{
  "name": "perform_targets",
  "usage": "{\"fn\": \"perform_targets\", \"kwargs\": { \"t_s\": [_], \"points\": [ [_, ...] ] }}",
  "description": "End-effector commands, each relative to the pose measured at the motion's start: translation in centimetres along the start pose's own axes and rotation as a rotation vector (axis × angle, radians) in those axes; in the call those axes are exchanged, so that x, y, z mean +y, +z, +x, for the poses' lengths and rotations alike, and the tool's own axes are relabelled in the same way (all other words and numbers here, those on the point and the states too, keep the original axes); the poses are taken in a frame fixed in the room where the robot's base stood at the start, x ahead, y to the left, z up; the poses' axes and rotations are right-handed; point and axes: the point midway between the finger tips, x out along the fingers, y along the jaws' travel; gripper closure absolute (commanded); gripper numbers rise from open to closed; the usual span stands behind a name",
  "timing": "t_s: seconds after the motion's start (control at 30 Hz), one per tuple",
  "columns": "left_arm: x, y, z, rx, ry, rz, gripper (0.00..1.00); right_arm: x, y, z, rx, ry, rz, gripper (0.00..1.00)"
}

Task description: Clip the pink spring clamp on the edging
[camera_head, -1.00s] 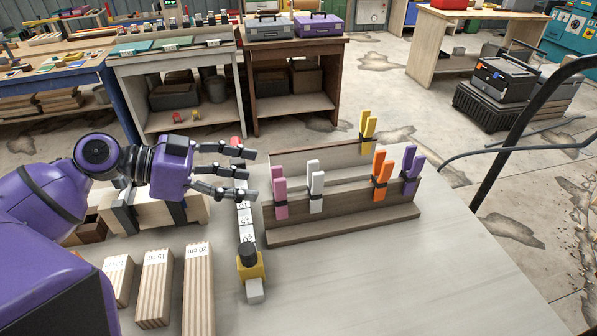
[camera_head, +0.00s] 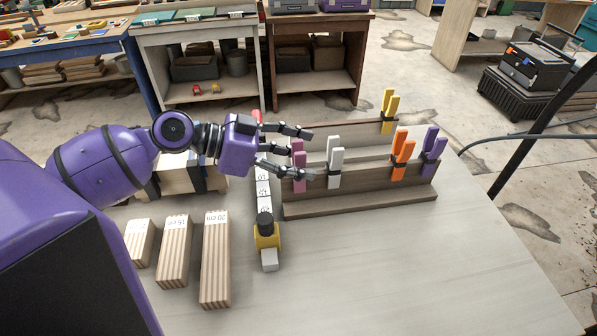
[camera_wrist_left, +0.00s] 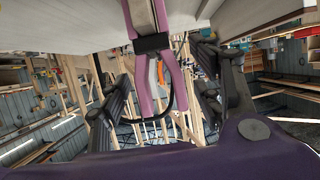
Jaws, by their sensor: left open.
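The pink spring clamp (camera_head: 298,165) stands upright at the left end of a brown wooden rack (camera_head: 370,176). My left gripper (camera_head: 308,153) is open at the clamp, with one finger behind it and one in front. In the left wrist view the pink clamp (camera_wrist_left: 152,60) hangs between the spread fingers of my left gripper (camera_wrist_left: 165,72), with a gap on each side. Part of the clamp is hidden by a finger in the head view. I cannot tell which piece is the edging. My right gripper is out of view.
White (camera_head: 334,163), orange (camera_head: 401,147), purple (camera_head: 434,143) and yellow (camera_head: 389,110) clamps stand on the rack. A yellow-and-black tool (camera_head: 267,235) and labelled wooden blocks (camera_head: 215,265) lie in front of my arm. The table's front right (camera_head: 400,265) is clear.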

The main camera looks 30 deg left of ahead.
Motion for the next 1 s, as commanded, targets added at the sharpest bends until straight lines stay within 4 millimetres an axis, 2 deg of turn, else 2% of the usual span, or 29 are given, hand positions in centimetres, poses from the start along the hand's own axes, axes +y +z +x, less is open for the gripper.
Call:
{"fn": "perform_targets", "kwargs": {
  "t_s": [0.07, 0.47, 0.77, 1.0],
  "points": [
    [0.0, 0.0, 0.0, 0.0, 0.0, 0.0, 0.47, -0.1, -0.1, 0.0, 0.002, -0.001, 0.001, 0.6],
    [0.0, 0.0, 0.0, 0.0, 0.0, 0.0, 0.99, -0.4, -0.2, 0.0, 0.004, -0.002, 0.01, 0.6],
    [0.0, -0.7, -0.3, 0.002, -0.001, 0.004, 0.99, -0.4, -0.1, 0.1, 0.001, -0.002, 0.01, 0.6],
    [0.0, -4.8, -2.0, 0.002, -0.001, 0.008, 0.99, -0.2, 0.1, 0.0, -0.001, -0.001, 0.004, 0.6]
  ]
}}
